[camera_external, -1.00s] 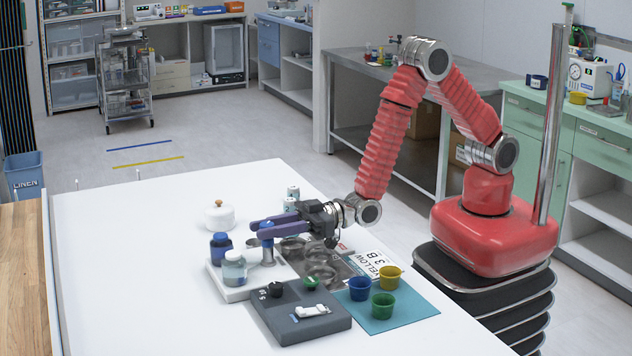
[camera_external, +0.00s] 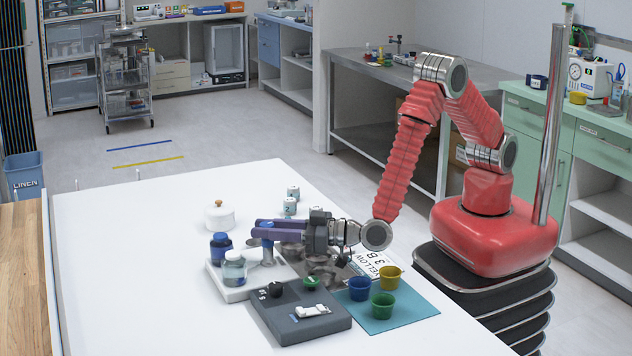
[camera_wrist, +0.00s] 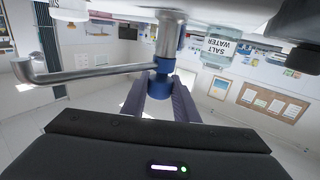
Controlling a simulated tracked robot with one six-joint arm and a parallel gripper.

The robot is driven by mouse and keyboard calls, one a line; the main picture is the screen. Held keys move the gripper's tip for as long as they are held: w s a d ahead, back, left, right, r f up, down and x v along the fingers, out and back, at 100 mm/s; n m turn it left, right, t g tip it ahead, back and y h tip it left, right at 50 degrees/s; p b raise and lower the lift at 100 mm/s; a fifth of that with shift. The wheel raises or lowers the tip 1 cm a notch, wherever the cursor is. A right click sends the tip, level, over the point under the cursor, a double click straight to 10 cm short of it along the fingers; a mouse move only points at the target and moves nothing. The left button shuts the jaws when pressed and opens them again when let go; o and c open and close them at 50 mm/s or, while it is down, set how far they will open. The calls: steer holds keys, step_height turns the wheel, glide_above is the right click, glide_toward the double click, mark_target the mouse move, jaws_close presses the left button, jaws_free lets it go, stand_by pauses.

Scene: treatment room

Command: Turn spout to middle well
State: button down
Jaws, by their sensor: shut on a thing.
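My gripper (camera_external: 262,232) has purple fingers that reach left over the table, closed on the blue collar of the spout post (camera_external: 267,252). In the wrist view, my gripper (camera_wrist: 160,92) has a finger on each side of the blue collar (camera_wrist: 160,80). The metal spout (camera_wrist: 90,74) runs left from the post there and ends in a bent tip. Grey round wells (camera_external: 319,268) lie under and beside my wrist. My gripper and wrist hide part of the wells and the spout, so I cannot tell which well the tip is over.
A dark grey box (camera_external: 290,325) is in front. Blue (camera_external: 359,288), yellow (camera_external: 389,277) and green (camera_external: 382,306) cups stand on a teal mat (camera_external: 410,310). The table's left side is clear.

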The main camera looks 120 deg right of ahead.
steer(key=shift+m+g+h, duration=1)
steer(key=shift+m+h, duration=0.1)
steer(key=shift+h, duration=0.2)
steer(key=shift+r+h, duration=0.1)
steer(key=shift+h, duration=0.2)
steer(key=c, duration=1.4)
jaws_free()
steer(key=shift+s+a, duration=0.15)
steer(key=shift+a, duration=0.1)
steer(key=v, duration=0.2)
steer(key=shift+s+a+r, duration=0.2)
steer(key=shift+r, duration=0.05)
steer(key=shift+d+r, duration=0.1)
steer(key=shift+r, duration=3.1)
